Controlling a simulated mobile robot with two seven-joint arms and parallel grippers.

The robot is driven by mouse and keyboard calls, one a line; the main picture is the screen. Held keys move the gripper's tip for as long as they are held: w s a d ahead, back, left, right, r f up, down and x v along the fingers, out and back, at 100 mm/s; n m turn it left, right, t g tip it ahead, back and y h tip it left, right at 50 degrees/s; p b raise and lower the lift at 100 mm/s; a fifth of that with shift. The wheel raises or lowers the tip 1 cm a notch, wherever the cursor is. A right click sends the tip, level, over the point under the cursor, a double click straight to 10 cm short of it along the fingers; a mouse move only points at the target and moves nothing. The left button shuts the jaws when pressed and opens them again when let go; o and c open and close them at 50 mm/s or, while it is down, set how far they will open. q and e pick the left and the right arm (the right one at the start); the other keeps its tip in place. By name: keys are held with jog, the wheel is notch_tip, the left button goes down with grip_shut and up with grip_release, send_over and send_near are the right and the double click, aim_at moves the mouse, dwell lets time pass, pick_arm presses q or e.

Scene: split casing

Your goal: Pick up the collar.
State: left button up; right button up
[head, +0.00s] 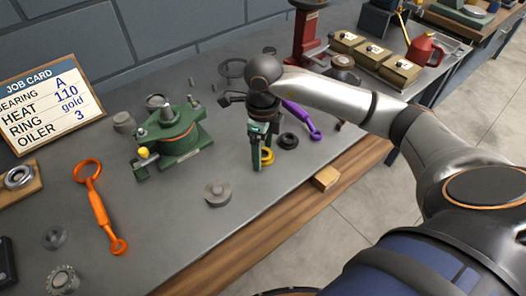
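I cannot tell for certain which part is the collar. A grey round stepped piece (217,193) lies on the bench near its front edge. A black ring (288,141) lies just right of my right gripper (259,164). A gold-yellow ring (267,157) is right at the fingers of that gripper. The gripper points down, low over the bench; whether its fingers hold the gold ring is too small to tell. My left gripper is not in view.
A green split casing (171,138) stands left of my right gripper. An orange spanner-like tool (97,205) and a purple one (304,118) lie on the bench. A job card (48,105) stands at the left. A wooden block (326,178) sits at the front edge. Bench front centre is clear.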

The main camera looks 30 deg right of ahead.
jog(key=c, duration=1)
